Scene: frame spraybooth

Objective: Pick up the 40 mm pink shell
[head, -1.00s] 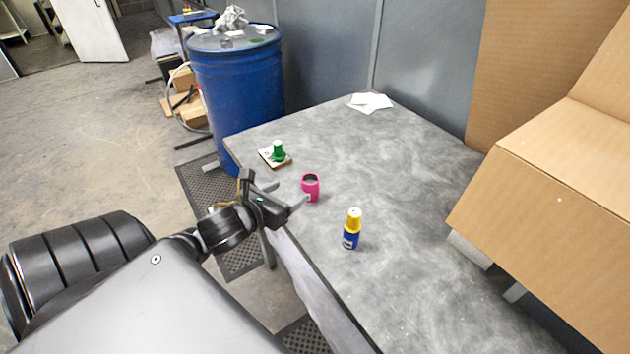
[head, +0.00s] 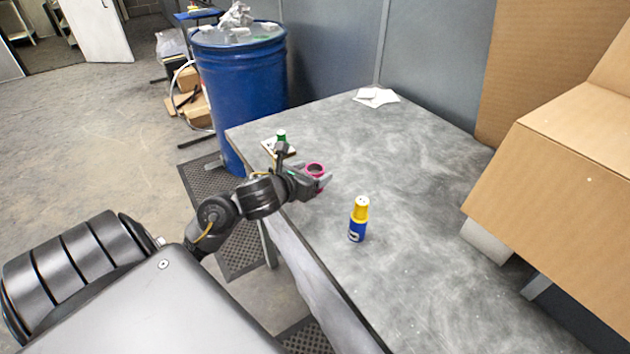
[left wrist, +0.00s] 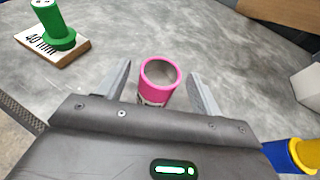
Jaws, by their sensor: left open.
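The pink shell (head: 315,169), a short hollow cylinder with an open top, stands upright on the grey table (head: 420,250). In the left wrist view the pink shell (left wrist: 159,80) sits between the two fingers of my left gripper (left wrist: 160,92), which is open. Gaps show on both sides of the shell there. In the head view my left gripper (head: 305,172) hides the lower part of the shell. My right gripper is not in view.
A green peg (head: 281,137) on a small board marked "40 mm" in the wrist view stands just behind. A yellow and blue bottle-like piece (head: 358,220) stands to the right. White papers (head: 376,97) lie at the back; a cardboard box (head: 570,180) is on the right.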

